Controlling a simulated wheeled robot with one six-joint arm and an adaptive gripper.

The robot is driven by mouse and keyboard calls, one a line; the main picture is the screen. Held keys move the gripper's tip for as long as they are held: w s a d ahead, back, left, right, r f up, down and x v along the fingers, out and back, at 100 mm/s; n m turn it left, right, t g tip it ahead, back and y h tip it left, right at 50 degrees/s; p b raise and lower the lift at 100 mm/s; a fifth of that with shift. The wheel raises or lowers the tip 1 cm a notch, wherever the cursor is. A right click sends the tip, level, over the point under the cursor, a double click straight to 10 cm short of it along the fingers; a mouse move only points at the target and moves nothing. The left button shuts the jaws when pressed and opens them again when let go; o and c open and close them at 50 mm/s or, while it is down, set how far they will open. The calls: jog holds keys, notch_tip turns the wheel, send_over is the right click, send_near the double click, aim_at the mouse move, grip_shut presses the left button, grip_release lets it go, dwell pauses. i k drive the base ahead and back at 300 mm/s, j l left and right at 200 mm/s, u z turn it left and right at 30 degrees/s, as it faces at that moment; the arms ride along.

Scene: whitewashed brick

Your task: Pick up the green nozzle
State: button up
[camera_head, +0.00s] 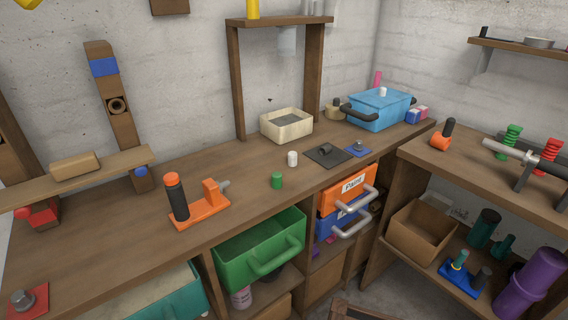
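A small green cylinder (277,180) stands upright on the wooden workbench, near its front edge and above the green drawer. It is the likeliest green nozzle, but its shape is too small to be sure. A ribbed green piece (510,140) also stands on the right-hand bench, beside a similar red one (548,156). My gripper does not show in this view.
On the workbench (120,240), a white cylinder (292,158), a dark plate (326,155) and an orange tool (200,209) stand near the green cylinder. A cream box (286,136) and a blue bin (380,124) are behind. A green drawer (262,252) sits below.

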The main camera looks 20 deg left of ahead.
aim_at(276, 176)
jog(key=u, duration=1.2)
